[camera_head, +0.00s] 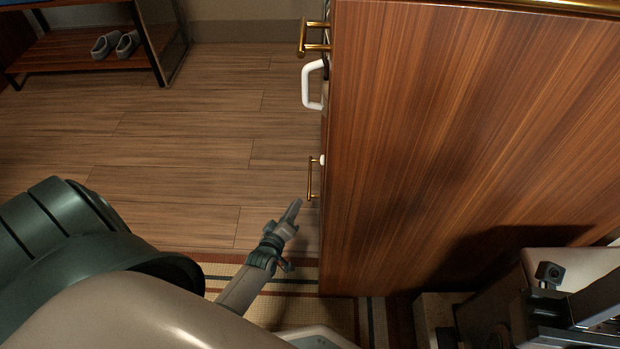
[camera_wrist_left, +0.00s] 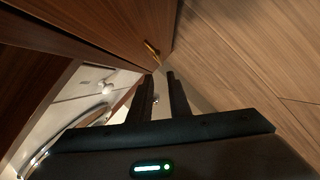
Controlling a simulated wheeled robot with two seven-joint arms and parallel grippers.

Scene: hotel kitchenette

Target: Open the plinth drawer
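The wooden cabinet (camera_head: 460,140) shows its side panel in the head view. Its front is almost edge-on, so the plinth drawer's face is hidden and I cannot tell if it is shut. A low brass handle (camera_head: 310,180) sticks out from the front edge. My left gripper (camera_head: 294,207) is just below and left of this handle in the picture, apart from it. In the left wrist view its two fingers (camera_wrist_left: 160,76) have a gap between them and hold nothing. A brass handle (camera_wrist_left: 152,48) shows beyond the fingertips on a wooden face.
A higher brass handle (camera_head: 314,36) and a white handle (camera_head: 310,85) also jut from the cabinet front. A striped mat (camera_head: 290,310) lies by the cabinet base. The wooden floor (camera_head: 190,140) to the left is clear. A rack with grey shoes (camera_head: 115,44) stands far back.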

